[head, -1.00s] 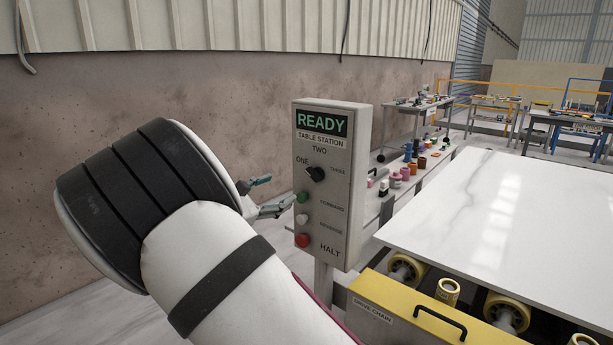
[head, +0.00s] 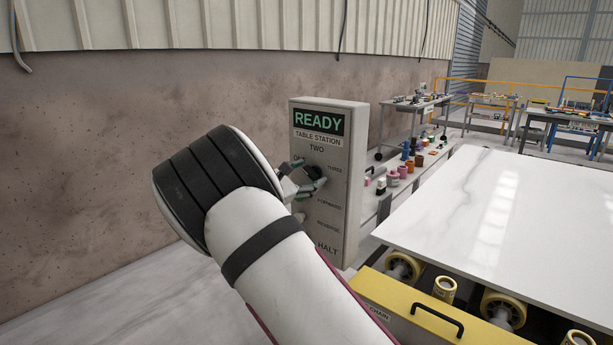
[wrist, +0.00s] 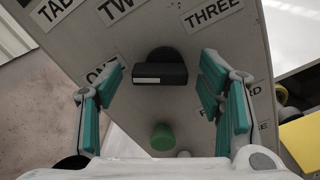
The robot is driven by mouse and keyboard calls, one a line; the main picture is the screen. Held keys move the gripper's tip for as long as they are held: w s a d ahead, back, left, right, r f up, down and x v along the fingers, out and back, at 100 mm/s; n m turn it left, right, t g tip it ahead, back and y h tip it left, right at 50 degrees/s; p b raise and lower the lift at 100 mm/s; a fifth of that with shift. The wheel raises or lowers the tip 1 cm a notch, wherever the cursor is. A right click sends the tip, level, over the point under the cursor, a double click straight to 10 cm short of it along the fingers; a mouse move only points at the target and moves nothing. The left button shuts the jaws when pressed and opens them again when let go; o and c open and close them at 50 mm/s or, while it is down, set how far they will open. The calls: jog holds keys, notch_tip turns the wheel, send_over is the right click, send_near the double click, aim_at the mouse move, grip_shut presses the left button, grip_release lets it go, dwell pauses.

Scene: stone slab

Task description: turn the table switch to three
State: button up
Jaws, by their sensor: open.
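The table switch is a black knob (head: 313,172) on the grey control panel (head: 336,215), with the labels ONE, TWO and THREE around it. In the wrist view the knob (wrist: 160,70) is a black bar with a white strip, lying level across the picture; I cannot tell which label it points to. My gripper (head: 307,176) is at the panel face, partly covering the knob and the ONE label. In the wrist view its teal fingers (wrist: 160,78) are open on either side of the knob, with a gap at each side.
A green button (wrist: 163,137) sits below the knob, between the fingers in the wrist view. The display reads READY (head: 319,122). A white stone slab (head: 500,220) on rollers and a yellow drive-chain cover (head: 415,315) stand to the right. A wall runs behind.

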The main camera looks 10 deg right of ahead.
jog(key=shift+c, duration=0.3)
jog(key=c, duration=1.1)
